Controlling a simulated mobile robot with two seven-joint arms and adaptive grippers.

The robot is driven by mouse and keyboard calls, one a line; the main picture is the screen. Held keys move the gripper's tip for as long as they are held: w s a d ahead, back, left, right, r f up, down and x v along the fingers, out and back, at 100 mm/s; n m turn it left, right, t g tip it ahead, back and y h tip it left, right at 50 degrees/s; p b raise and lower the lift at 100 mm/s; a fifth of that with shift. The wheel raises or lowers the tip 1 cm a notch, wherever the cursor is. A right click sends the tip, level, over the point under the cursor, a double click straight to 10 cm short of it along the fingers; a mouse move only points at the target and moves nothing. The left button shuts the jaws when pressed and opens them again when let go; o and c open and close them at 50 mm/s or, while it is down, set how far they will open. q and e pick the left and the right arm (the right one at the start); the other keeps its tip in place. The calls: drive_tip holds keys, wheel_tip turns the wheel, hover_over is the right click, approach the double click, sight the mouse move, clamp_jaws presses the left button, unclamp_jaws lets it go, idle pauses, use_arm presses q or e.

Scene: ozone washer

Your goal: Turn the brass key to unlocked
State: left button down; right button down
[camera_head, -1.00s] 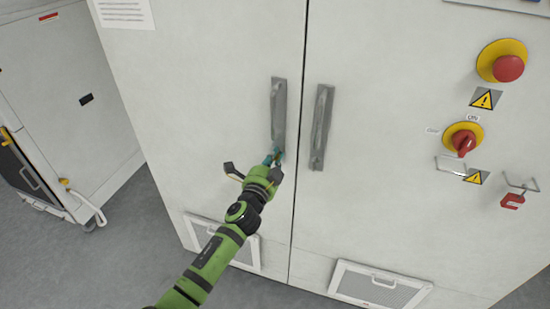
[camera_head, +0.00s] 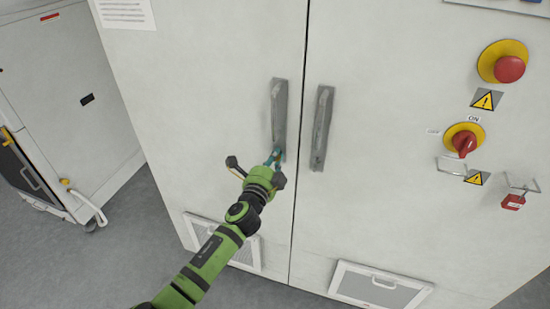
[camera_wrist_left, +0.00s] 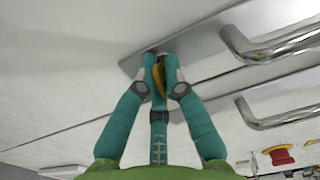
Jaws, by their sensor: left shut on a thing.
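The brass key (camera_wrist_left: 159,78) shows in the left wrist view as a yellow piece between the teal fingers, at the end of the left door handle's grey plate (camera_wrist_left: 190,48). My left gripper (camera_wrist_left: 162,68) is shut on the key. In the head view my left gripper (camera_head: 274,157) is at the lower end of the left door handle (camera_head: 279,108), and its fingers hide the key there. I cannot tell the key's exact angle. My right gripper is in neither view.
The right door handle (camera_head: 321,128) is close by, across the door seam. A red rotary switch (camera_head: 464,142), a red emergency button (camera_head: 509,69) and a red padlock (camera_head: 513,202) are on the right door. Vent grilles sit below. A grey cart (camera_head: 60,110) stands at left.

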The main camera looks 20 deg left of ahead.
use_arm(q)
drive_tip(key=c, duration=1.3)
unclamp_jaws()
drive_tip(key=shift+s, duration=0.1)
drive_tip(key=s, duration=1.1)
drive_tip(key=shift+s+a, duration=0.2)
drive_tip(key=shift+s, duration=0.2)
